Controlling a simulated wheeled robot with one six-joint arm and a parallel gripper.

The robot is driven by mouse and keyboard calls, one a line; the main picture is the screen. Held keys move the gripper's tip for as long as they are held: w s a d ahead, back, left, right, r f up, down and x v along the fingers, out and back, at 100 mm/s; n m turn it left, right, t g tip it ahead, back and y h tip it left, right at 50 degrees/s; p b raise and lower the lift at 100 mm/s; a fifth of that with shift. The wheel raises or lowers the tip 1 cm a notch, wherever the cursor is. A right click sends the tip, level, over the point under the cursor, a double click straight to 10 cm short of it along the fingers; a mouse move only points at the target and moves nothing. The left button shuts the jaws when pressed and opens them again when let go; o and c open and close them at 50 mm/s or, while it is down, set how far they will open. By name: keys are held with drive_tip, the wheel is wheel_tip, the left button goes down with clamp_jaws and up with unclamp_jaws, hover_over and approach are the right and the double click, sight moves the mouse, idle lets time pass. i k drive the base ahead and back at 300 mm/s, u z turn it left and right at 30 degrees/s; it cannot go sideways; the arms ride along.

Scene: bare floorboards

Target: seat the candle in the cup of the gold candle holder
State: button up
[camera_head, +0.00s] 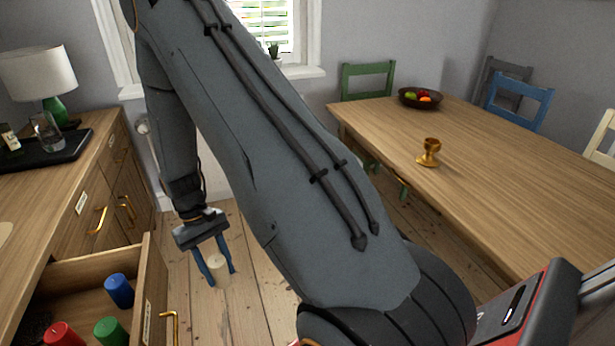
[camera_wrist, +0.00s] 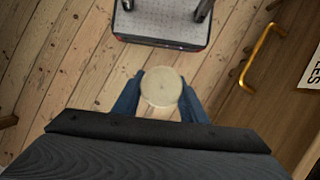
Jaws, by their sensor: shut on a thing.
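A cream candle (camera_head: 218,270) is held between the blue fingers of my gripper (camera_head: 215,266), over the floor beside the open drawer. In the wrist view the round end of the candle (camera_wrist: 161,87) shows between the two fingers (camera_wrist: 160,95). The gold candle holder (camera_head: 429,153) stands upright on the dining table, far to the right of my gripper. The inside of its cup is hard to make out at this size.
The open drawer (camera_head: 85,268) holds a blue candle (camera_head: 119,290), a green candle (camera_head: 110,331) and a red candle (camera_head: 62,335). The wooden table (camera_head: 490,172) also bears a fruit bowl (camera_head: 420,98). Chairs stand around it. Around the holder the tabletop is clear.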

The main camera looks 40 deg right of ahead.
sight(432, 146)
drive_tip(key=i, duration=0.45)
drive_tip(key=z, duration=2.45)
